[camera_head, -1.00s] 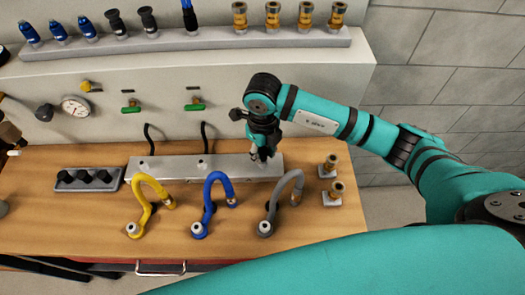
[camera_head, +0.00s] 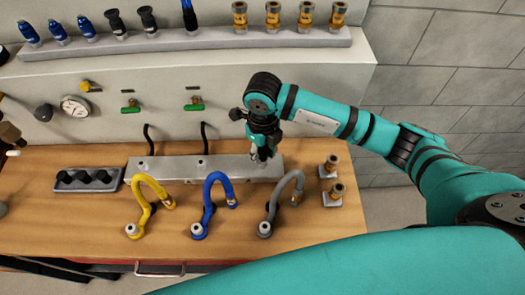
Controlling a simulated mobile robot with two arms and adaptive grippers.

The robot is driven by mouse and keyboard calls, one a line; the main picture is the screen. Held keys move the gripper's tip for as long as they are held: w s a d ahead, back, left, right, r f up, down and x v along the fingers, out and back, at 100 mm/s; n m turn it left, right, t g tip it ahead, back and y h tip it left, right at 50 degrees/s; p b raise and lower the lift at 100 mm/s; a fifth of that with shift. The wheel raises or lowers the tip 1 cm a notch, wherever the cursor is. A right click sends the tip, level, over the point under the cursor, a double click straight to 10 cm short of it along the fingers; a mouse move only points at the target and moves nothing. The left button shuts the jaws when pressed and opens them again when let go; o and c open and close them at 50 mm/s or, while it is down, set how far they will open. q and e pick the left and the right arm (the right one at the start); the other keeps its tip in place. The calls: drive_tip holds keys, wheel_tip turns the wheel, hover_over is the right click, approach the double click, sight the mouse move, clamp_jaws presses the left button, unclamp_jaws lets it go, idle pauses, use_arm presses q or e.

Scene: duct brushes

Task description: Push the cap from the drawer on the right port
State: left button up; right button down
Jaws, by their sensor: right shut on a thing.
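The grey metal bar (camera_head: 180,168) lies on the wooden bench with its ports along the top. My right gripper (camera_head: 263,157) points down at the bar's right end, where the right port is. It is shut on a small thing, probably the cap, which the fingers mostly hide. I cannot tell whether the cap touches or sits on the port. The drawer (camera_head: 160,268) is under the bench's front edge, with its handle showing; its inside is not visible. My left gripper is not in view.
Yellow (camera_head: 144,198), blue (camera_head: 208,198) and grey (camera_head: 289,190) hoses stand curved in front of the bar. Brass fittings (camera_head: 332,188) stand just right of it. A dark-knobbed block (camera_head: 80,180) lies at left. A shelf (camera_head: 190,40) of fittings runs behind.

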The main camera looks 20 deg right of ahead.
drive_tip(key=shift+f+b, duration=0.5)
drive_tip(key=shift+f, duration=0.1)
drive_tip(key=c, duration=1)
unclamp_jaws()
drive_tip(key=shift+r, duration=0.35)
wheel_tip(320, 180, up, 12)
drive_tip(key=shift+f, duration=0.25)
